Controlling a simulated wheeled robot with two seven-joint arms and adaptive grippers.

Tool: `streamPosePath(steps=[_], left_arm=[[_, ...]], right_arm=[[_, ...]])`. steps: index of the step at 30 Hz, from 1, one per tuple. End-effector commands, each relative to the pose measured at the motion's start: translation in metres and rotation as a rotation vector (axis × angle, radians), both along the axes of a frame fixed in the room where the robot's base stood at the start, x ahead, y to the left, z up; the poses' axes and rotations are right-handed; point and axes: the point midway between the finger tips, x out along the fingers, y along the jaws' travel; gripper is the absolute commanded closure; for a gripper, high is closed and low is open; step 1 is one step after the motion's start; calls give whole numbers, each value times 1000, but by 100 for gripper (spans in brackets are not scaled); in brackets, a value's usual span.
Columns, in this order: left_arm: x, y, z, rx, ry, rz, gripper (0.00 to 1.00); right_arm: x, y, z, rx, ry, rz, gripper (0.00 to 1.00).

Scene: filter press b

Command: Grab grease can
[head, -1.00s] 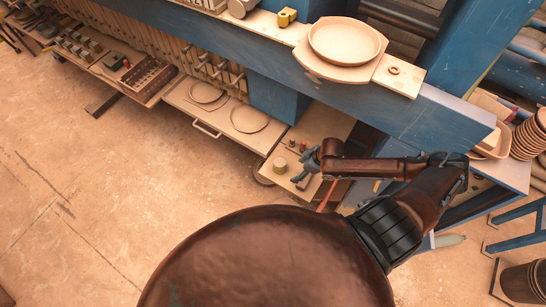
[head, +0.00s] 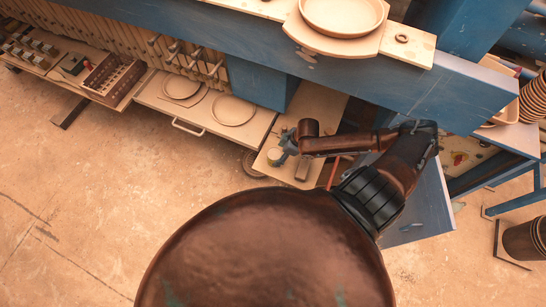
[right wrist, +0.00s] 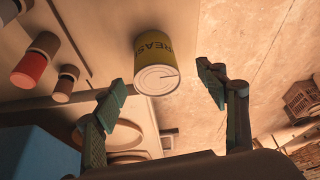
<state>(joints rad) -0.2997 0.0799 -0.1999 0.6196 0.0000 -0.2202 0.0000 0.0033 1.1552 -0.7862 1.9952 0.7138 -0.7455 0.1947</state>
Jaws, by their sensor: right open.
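The grease can (right wrist: 153,50) is a small yellow cylinder with dark lettering and a pale round end. It shows in the right wrist view near the top centre, between the lines of the two fingers. In the head view the can (head: 274,156) stands on a low wooden shelf (head: 318,112), right by my right gripper (head: 284,147). In the right wrist view my right gripper (right wrist: 163,82) is open, with one finger on each side of the can's near end and visible gaps. I cannot tell the exact depth between them. My left gripper is not in view.
A red-and-grey cylinder (right wrist: 34,60) and a smaller brown one (right wrist: 65,83) stand left of the can in the right wrist view. A blue beam (head: 400,85) runs above the shelf. A drawer (head: 205,112) with round plates is to the left. Floor lies open in front.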

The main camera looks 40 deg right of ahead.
Motion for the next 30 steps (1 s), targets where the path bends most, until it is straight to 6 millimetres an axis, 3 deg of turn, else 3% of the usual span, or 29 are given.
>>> streamPosePath(steps=[13,22,30], left_arm=[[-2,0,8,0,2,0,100],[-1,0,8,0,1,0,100],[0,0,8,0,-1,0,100]], right_arm=[[25,10,-48,0,0,1,34],[26,10,-53,-2,0,4,34],[26,10,-52,-2,0,3,52]])
